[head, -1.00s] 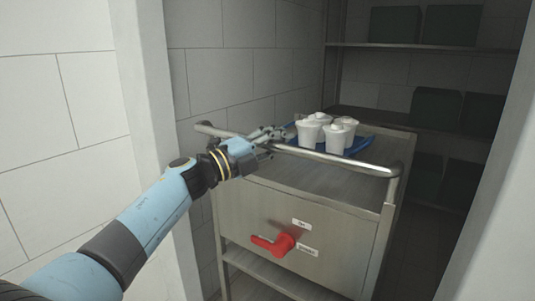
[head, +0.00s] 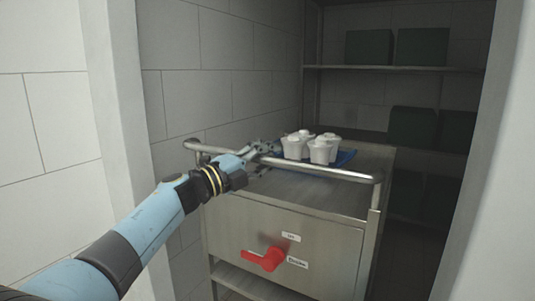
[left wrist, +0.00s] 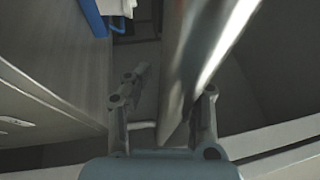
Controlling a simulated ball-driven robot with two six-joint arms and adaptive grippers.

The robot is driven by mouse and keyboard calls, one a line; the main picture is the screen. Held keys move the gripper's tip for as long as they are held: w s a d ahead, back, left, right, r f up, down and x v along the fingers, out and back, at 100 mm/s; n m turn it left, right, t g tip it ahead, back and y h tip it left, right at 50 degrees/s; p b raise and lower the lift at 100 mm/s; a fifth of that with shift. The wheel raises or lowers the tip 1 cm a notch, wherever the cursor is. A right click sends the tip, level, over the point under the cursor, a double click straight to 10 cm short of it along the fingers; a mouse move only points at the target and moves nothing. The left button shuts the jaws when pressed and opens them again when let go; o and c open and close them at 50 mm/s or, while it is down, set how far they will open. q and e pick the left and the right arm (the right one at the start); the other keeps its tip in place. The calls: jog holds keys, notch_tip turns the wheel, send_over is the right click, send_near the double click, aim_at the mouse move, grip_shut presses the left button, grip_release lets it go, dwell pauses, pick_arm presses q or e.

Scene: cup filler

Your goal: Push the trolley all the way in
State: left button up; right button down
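The metal trolley (head: 290,241) stands in a narrow tiled alcove, with a push rail (head: 335,174) along its near top edge. Several white lidded cups (head: 319,152) stand upright on a blue tray (head: 346,157) on its top. A red lever (head: 266,259) sits on the front panel beside two small labels, too small to read surely. My left gripper (head: 262,150) reaches over the rail's left half, near the cups. In the left wrist view the fingers (left wrist: 167,108) are spread, with the rail (left wrist: 205,55) running between them; contact cannot be told. My right gripper is not in view.
Wall shelving (head: 390,69) with dark green boxes (head: 369,47) stands behind the trolley. A white door jamb (head: 120,120) is at left, a pale wall edge (head: 480,190) at right. A dark gap lies right of the trolley.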

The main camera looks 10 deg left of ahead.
pick_arm(q)
jog(key=o, duration=0.4)
jog(key=shift+f, duration=0.2)
jog(key=shift+o, duration=0.4)
jog(key=shift+r, duration=0.15)
jog(key=v, duration=1.2)
